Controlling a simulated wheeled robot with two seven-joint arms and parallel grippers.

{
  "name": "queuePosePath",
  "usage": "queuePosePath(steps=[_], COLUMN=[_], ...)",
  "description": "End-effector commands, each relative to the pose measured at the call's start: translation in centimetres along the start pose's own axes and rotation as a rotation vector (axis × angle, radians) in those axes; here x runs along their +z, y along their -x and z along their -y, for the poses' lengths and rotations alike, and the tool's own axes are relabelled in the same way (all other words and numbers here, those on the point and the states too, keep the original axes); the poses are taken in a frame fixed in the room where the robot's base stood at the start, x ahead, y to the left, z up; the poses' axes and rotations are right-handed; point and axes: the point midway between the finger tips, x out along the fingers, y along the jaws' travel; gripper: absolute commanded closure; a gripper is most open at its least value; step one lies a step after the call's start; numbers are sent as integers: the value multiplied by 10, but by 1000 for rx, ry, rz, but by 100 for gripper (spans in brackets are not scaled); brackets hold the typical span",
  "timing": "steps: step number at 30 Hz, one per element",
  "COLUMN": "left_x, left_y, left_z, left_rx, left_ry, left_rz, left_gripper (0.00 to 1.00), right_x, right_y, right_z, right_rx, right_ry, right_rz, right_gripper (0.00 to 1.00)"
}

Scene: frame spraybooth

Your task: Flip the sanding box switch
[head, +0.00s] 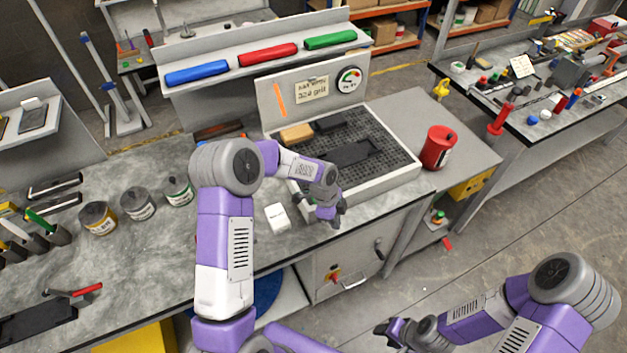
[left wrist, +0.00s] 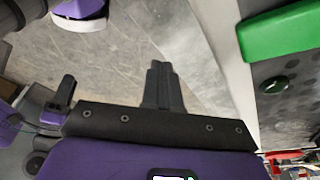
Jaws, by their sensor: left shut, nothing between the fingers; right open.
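The sanding box (head: 400,178) is a pale tray with a dark perforated top, standing on the grey bench under a "320 grit" panel. A red knob on a yellow plate (head: 332,275) is on the cabinet front below; I cannot tell whether it is the box's switch. My left gripper (head: 330,215) is shut and empty at the box's front left edge. Its closed fingers (left wrist: 160,85) point over grey surface in the left wrist view. My right gripper (head: 388,328) is open, low over the floor.
A tan block (head: 296,134) and dark pads (head: 350,152) lie on the perforated top. A red can (head: 437,147) stands right of the box. A small white block (head: 278,217) lies left of my left gripper. Several paint tins (head: 138,203) stand on the left bench.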

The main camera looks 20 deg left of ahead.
Motion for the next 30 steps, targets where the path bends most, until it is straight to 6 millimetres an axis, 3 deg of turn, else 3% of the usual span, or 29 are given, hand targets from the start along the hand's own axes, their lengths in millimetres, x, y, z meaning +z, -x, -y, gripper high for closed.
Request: queuePosePath(steps=[1,6,9,13,18,30], left_x=[2,16,24,32,36,37], left_y=[28,107,149,187,209,210], left_z=[14,45,55,60,62,61], left_rx=[-12,4,25,56,79,83], left_ry=[-94,-424,-570,-699,-774,-782], left_rz=[27,133,186,234,260,262], left_gripper=[100,100,100,100,100,100], right_x=[0,1,1,2,2,2], right_y=[8,22,28,33,35,34], right_z=[3,8,10,12,13,13], right_rx=[0,0,0,0,0,0], right_ry=[0,0,0,0,0,0], right_rz=[0,0,0,0,0,0], right_gripper=[57,57,57,57,57,57])
